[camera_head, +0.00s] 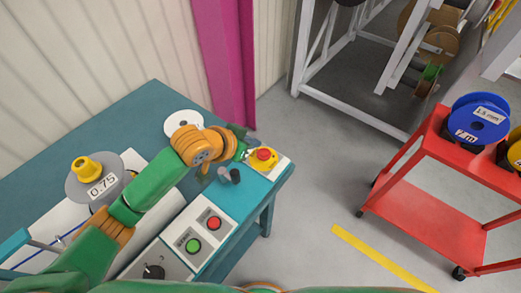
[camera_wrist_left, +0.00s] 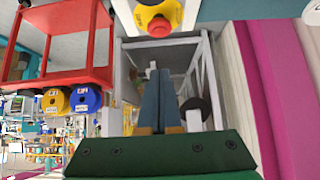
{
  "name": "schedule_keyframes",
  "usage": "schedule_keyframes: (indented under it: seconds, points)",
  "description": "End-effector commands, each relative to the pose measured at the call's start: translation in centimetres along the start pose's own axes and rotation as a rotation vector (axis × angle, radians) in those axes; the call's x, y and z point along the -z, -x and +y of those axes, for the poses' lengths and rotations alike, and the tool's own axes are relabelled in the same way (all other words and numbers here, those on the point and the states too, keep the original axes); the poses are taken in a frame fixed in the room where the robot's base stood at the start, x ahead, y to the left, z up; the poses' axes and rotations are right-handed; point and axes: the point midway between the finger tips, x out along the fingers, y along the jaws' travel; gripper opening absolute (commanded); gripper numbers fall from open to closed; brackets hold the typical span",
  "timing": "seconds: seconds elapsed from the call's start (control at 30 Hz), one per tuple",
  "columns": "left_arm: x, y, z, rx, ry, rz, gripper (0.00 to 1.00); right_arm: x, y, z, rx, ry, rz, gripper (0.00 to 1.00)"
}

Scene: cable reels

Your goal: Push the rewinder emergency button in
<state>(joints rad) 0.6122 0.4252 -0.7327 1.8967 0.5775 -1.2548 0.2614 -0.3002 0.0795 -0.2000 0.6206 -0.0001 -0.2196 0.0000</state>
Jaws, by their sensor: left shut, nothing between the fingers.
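The emergency button (camera_head: 264,154) is a red mushroom head on a yellow base, set on a pale plate at the right corner of the teal bench. It also shows at the top of the left wrist view (camera_wrist_left: 159,27). My left gripper (camera_head: 246,153) is just left of the button in the head view, partly hidden by its own orange and green wrist. In the left wrist view its two blue-grey fingers (camera_wrist_left: 157,75) are shut together and empty, with the button beyond their tips. I cannot tell whether they touch it. My right gripper is out of view.
The teal bench (camera_head: 130,105) carries a grey reel (camera_head: 97,178) marked 0.75 and a panel with red (camera_head: 213,222) and green (camera_head: 193,245) buttons. A dark knob (camera_head: 234,175) stands near the gripper. A red cart (camera_head: 425,195) stands right, beyond open floor.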

Motion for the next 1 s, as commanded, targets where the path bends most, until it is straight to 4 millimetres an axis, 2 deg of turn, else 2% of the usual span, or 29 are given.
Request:
schedule_keyframes:
  seconds: [0.2, 0.4, 0.6, 0.87, 1.0]
  points:
    - [-0.1, -4.8, 0.0, 0.0, 0.001, -0.002, 0.0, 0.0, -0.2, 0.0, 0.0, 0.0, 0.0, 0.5]
    - [-2.1, -6.9, 0.0, 0.001, 0.0, -0.002, 0.0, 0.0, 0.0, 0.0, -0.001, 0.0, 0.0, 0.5]
    - [-2.9, -7.7, 0.0, 0.001, -0.002, 0.0, 0.0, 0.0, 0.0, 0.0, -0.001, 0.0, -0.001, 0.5]
    - [-2.9, -7.7, 0.0, 0.001, -0.001, 0.0, 0.0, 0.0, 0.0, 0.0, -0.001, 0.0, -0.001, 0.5]
    - [-3.8, -8.6, 0.0, 0.0, 0.0, -0.001, 0.0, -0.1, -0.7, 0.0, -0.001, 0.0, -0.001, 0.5]
